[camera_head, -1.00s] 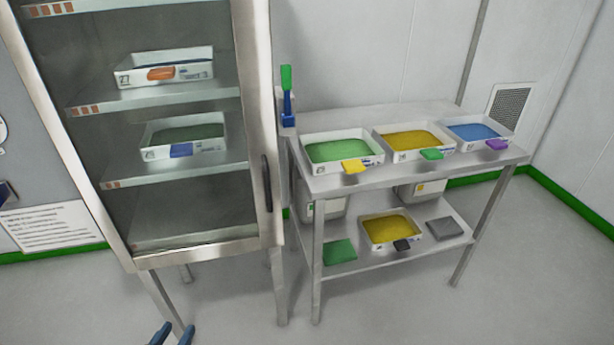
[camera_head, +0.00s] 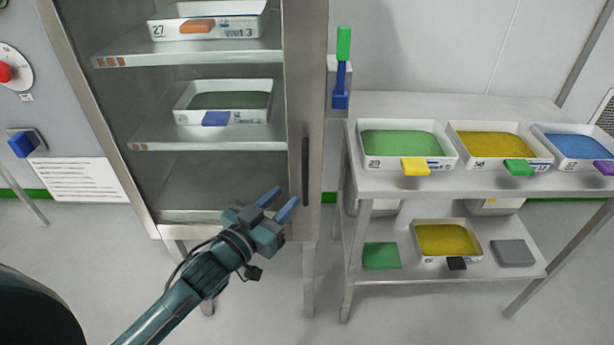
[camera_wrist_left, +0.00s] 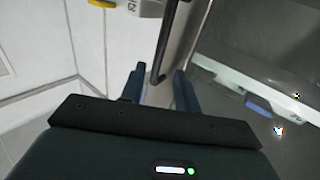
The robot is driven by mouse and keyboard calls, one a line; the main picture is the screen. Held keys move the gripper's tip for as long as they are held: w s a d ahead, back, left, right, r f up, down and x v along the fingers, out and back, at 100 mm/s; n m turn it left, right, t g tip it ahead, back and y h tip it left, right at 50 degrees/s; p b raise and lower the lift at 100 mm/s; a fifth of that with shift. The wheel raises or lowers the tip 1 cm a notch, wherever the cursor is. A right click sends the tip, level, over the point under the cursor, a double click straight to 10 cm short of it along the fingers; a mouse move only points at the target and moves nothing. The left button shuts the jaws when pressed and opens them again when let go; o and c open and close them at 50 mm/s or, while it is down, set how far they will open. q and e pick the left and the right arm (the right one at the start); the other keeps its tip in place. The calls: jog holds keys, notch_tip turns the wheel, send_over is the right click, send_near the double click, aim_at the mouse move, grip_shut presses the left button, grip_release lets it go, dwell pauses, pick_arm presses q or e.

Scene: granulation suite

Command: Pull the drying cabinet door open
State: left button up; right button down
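The drying cabinet (camera_head: 158,218) stands at left with its glazed, steel-framed door (camera_head: 305,60) shut. The dark vertical handle (camera_head: 305,170) is on the door's right frame. My left gripper (camera_head: 280,202) is in front of the lower door, just left of the handle's lower end, its two blue fingers apart and empty. In the left wrist view the handle (camera_wrist_left: 166,40) runs down towards the gap between the open fingers (camera_wrist_left: 158,88). I cannot tell whether its lower end is between the fingertips; no grip shows. My right gripper is out of view.
Inside the cabinet are white trays (camera_head: 222,118) on shelves. A steel table (camera_head: 480,185) with trays of green, yellow and blue material stands close on the right. A green-and-blue tool (camera_head: 342,75) stands beside the door edge. The floor in front is clear.

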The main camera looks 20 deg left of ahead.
aim_at(303, 180)
pick_arm(q)
jog(key=x, duration=0.8)
jog(key=shift+w, duration=0.25)
grip_shut()
